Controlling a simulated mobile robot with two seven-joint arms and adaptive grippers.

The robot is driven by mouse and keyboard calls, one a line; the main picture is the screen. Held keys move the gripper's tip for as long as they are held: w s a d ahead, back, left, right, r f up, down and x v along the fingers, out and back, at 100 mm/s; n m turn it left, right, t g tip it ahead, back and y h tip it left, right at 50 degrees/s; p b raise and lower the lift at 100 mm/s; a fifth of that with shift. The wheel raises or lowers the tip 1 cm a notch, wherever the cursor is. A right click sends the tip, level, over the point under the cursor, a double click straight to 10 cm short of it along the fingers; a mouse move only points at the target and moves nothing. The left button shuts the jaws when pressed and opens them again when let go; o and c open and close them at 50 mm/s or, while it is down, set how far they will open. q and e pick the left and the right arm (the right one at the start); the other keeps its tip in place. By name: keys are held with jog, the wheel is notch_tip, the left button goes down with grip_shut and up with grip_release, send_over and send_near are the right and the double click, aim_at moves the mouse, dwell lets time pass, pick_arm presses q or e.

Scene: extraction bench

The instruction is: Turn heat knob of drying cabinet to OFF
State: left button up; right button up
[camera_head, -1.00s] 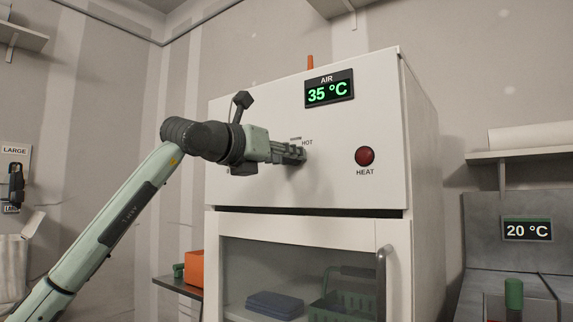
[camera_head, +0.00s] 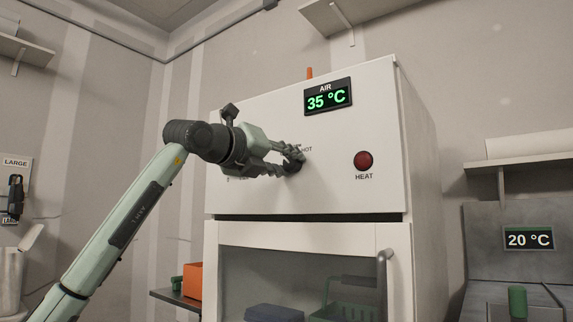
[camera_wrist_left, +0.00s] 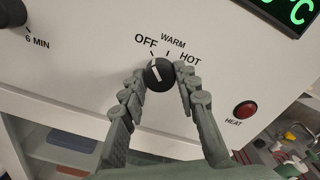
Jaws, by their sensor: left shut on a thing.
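The heat knob (camera_wrist_left: 158,74) is black with a white pointer line, on the white front of the drying cabinet (camera_head: 335,185). OFF, WARM and HOT are printed around it. In the left wrist view the pointer is tilted up and left, toward the OFF side. My left gripper (camera_wrist_left: 160,80) is shut on the knob, one finger on each side. In the head view my left gripper (camera_head: 296,158) reaches the panel from the left and largely hides the knob and labels. My right gripper is not in view.
A red HEAT lamp (camera_head: 363,161) and a green AIR display (camera_head: 328,96) reading 35 °C are on the panel. Another black knob (camera_wrist_left: 12,12), marked 6 MIN, is at the wrist view's upper left. The cabinet's door handle (camera_head: 382,285) is below.

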pick_arm(q)
jog(key=shift+f, duration=0.1)
jog(key=o, duration=1.2)
jog(key=shift+c, duration=0.2)
jog(key=v, duration=1.2)
